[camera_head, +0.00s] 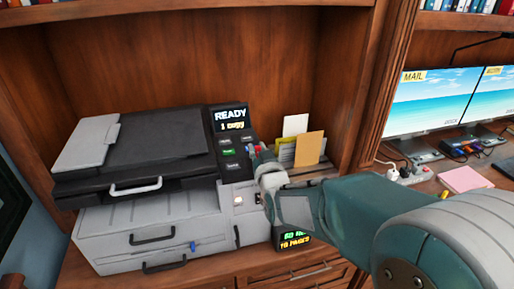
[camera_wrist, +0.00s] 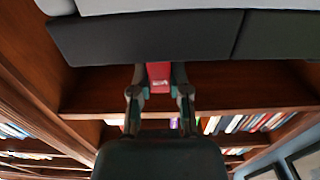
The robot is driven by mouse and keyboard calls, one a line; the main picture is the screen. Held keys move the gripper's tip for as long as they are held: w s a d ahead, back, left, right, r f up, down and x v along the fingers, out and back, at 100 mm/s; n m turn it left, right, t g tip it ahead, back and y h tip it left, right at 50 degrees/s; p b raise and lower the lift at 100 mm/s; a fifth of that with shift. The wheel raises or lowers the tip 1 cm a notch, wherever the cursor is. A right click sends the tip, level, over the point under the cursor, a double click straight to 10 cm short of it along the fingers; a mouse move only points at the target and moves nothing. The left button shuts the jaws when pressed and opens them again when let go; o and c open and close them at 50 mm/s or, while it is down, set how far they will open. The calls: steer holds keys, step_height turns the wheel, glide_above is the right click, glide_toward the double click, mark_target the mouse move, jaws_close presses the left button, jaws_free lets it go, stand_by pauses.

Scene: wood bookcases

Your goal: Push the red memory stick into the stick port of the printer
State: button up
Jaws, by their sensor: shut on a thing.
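The printer (camera_head: 140,215) stands on the wooden shelf, with a dark lid and a grey body. Its panel (camera_head: 231,118) reads "READY" and "1 copy". My gripper (camera_head: 261,157) is at the right side of this panel, fingers pointing up and away. In the wrist view my gripper (camera_wrist: 158,78) is shut on the red memory stick (camera_wrist: 158,74), which lies between its two fingers. The stick's far end meets the edge of a dark surface (camera_wrist: 150,38) in that picture; I cannot tell whether they touch. I cannot make out the stick port for certain.
Upright cards (camera_head: 310,148) stand just behind and right of my gripper. Monitors (camera_head: 432,101), a power strip (camera_head: 408,172) and a pink pad (camera_head: 462,179) are on the desk at right. A wooden divider (camera_head: 382,80) separates the bays.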

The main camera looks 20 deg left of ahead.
steer(key=shift+f, duration=0.3)
steer(key=o, duration=0.9)
steer(key=shift+c, duration=0.2)
steer(key=v, duration=1.2)
steer(key=shift+f, duration=0.1)
